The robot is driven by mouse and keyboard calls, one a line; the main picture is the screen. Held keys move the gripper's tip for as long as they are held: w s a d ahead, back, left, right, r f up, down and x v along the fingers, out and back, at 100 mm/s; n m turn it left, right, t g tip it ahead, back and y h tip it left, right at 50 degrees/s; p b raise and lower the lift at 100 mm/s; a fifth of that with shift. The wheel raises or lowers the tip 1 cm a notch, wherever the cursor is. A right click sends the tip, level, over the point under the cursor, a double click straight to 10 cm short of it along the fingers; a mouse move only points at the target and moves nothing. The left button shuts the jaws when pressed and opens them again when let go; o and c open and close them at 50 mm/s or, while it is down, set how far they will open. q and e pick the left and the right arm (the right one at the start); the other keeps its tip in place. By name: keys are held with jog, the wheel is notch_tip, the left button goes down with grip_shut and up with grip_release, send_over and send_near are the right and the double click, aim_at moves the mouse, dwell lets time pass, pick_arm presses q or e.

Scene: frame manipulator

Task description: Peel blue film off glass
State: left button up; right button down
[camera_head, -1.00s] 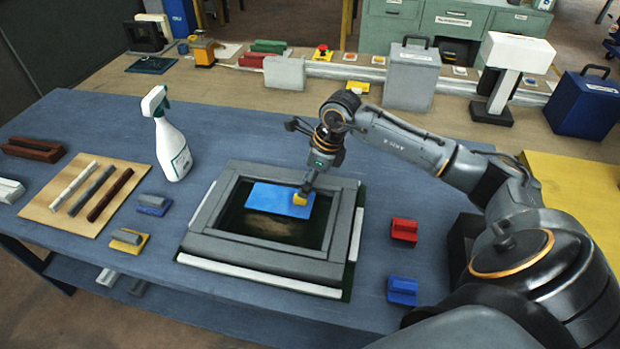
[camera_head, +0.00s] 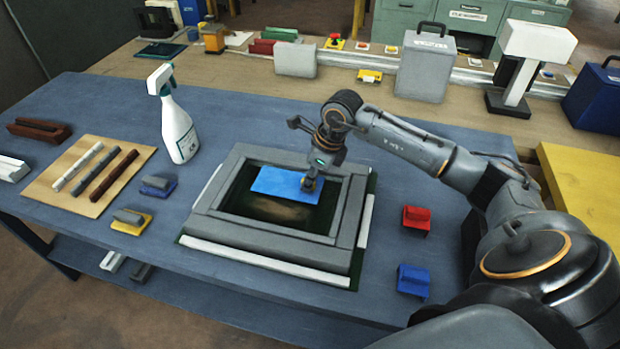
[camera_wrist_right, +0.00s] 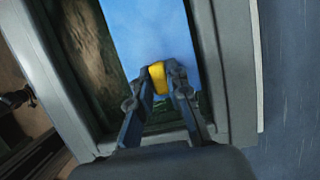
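A blue film (camera_head: 287,184) lies flat inside a thick grey frame (camera_head: 225,227) on the blue table. Its near right corner carries a yellow tab (camera_wrist_right: 158,78), which the gripper hides in the head view. My right gripper (camera_head: 310,184) points down at that corner. In the right wrist view its two fingers (camera_wrist_right: 161,75) stand close on both sides of the tab and appear shut on it. The glass cannot be told apart from the dark, brownish area (camera_head: 285,211) inside the frame. My left gripper is not in view.
A white spray bottle (camera_head: 178,120) stands left of the frame. A tan board (camera_head: 75,196) with three strips lies further left. Red (camera_head: 416,221) and blue (camera_head: 413,281) blocks sit to the right. White strips (camera_head: 250,262) edge the frame.

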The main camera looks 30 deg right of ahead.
jog(key=shift+s, duration=0.1)
dwell(0.6)
jog(key=shift+r+p, duration=0.3)
jog(key=shift+r, duration=0.55)
jog(key=shift+r+p, duration=1.65)
jog(key=shift+r, duration=0.9)
